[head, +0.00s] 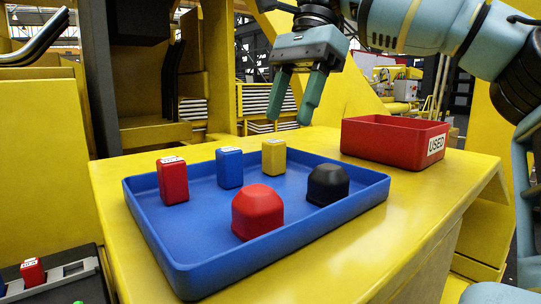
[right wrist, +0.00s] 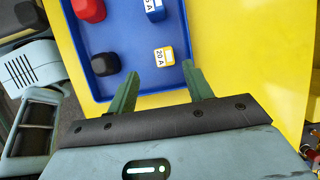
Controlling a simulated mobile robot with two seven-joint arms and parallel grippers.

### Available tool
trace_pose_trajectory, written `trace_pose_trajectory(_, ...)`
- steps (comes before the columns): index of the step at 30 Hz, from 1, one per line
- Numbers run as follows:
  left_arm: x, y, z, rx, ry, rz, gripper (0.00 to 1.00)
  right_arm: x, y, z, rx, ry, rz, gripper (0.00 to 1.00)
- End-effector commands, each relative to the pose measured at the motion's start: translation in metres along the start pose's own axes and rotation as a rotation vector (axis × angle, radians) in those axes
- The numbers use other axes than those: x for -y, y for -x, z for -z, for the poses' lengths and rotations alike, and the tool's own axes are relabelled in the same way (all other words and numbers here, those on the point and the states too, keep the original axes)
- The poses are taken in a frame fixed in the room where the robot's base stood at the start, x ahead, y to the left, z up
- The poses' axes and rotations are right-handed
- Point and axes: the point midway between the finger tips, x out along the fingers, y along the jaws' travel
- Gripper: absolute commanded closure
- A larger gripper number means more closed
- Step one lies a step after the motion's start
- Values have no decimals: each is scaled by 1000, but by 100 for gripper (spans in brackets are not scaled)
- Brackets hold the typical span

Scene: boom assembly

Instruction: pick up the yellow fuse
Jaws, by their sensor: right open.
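The yellow fuse (head: 273,155) stands upright near the far edge of the blue tray (head: 160,240), to the right of the blue fuse (head: 230,168). In the right wrist view the yellow fuse (right wrist: 164,56) is seen from above with a "20 A" label, just beyond and between my fingertips. My right gripper (head: 291,115) is open and empty, above and behind the tray's far edge, with its green fingers pointing down. It also shows in the right wrist view (right wrist: 160,80). My left gripper is not in view.
The tray also holds a red fuse (head: 172,181), a red cap (head: 258,212) and a black cap (head: 328,185). A red bin (head: 385,148) marked "USED" stands at the right on the yellow table (head: 430,190). Another red fuse (head: 33,271) sits in a holder at lower left.

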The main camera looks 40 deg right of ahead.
Motion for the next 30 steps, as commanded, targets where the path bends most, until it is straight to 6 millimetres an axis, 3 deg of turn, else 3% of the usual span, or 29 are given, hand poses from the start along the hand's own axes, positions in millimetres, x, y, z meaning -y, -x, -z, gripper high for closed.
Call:
trace_pose_trajectory(4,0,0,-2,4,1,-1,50,0,-14,0,0,0,-2,49)
trace_pose_trajectory(14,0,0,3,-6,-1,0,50,1,-25,1,0,0,-2,49)
trace_pose_trajectory(24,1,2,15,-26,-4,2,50,3,-66,1,-1,1,-1,49)
trace_pose_trajectory(30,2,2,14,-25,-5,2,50,3,-72,1,0,0,-1,49)
